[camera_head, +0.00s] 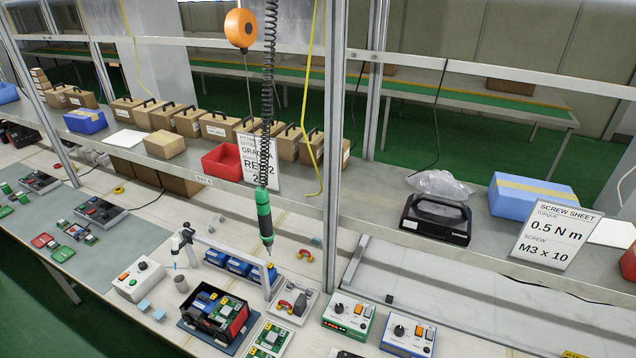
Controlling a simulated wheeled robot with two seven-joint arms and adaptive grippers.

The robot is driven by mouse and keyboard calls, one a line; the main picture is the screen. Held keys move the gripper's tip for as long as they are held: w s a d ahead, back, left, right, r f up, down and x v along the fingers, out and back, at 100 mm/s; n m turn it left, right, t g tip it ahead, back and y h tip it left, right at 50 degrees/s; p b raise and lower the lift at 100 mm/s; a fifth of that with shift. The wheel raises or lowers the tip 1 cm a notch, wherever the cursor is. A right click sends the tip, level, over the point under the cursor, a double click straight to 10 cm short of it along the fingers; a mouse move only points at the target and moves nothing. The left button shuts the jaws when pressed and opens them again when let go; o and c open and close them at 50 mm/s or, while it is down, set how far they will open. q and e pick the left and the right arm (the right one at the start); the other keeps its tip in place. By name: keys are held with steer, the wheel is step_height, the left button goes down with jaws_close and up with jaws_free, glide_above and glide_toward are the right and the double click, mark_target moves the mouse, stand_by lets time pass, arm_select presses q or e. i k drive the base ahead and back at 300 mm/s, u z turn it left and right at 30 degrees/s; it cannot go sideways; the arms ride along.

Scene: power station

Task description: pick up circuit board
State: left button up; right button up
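A green circuit board (271,337) with a pale block on it lies in a shallow light tray at the bottom centre. Left of it, an open black and red case (237,322) holds blue and green parts; it sits on a dark blue base. More small green and red boards (63,254) lie on the grey mat (130,225) at the left. Several green pieces also lie near the left edge (20,197). Neither of my grippers is in view.
A green screwdriver (265,215) hangs on a coiled cord above the bench. A metal post (333,130) rises mid-bench.

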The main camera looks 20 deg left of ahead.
mark_target(225, 311)
steer(key=u, duration=1.45)
